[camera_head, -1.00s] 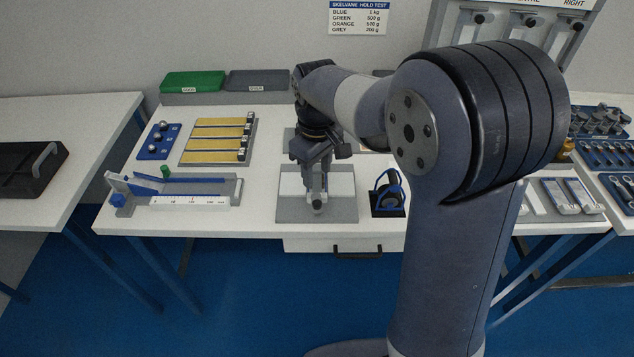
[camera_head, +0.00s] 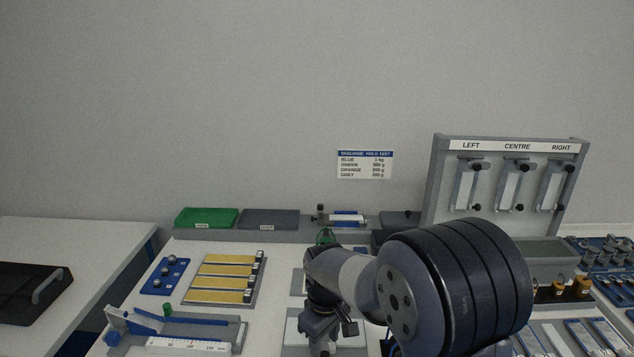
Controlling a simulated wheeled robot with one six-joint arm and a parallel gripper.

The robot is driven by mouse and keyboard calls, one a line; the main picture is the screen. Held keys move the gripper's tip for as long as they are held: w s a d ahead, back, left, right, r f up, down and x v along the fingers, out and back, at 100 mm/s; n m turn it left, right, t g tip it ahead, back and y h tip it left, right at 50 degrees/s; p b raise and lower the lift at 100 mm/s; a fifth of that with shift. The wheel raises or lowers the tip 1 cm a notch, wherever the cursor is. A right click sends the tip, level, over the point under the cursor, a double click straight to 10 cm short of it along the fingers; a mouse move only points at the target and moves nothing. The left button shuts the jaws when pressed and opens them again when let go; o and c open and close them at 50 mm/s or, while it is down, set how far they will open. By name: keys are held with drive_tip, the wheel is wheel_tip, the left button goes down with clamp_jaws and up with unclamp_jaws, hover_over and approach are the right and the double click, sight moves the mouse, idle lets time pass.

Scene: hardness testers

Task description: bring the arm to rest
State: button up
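My arm rises from the bottom right, its large dark joint in front of the table. My gripper (camera_head: 322,342) points down at the lower edge of the view, above or beside the white-and-grey plate (camera_head: 352,351) at the front of the table. The fingertips are cut off or too dark to make out, so I cannot tell whether it is open or shut. Nothing held shows.
Yellow strips on a grey board (camera_head: 226,279), a blue tray with balls (camera_head: 164,276) and a ramp with a scale (camera_head: 180,340) lie left. A three-station stand (camera_head: 510,185) is behind right. Green (camera_head: 207,217) and grey (camera_head: 269,219) lids lie at the back.

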sight(325, 354)
wheel_tip(325, 354, down, 4)
drive_tip(key=shift+r, duration=0.2)
idle(0.3)
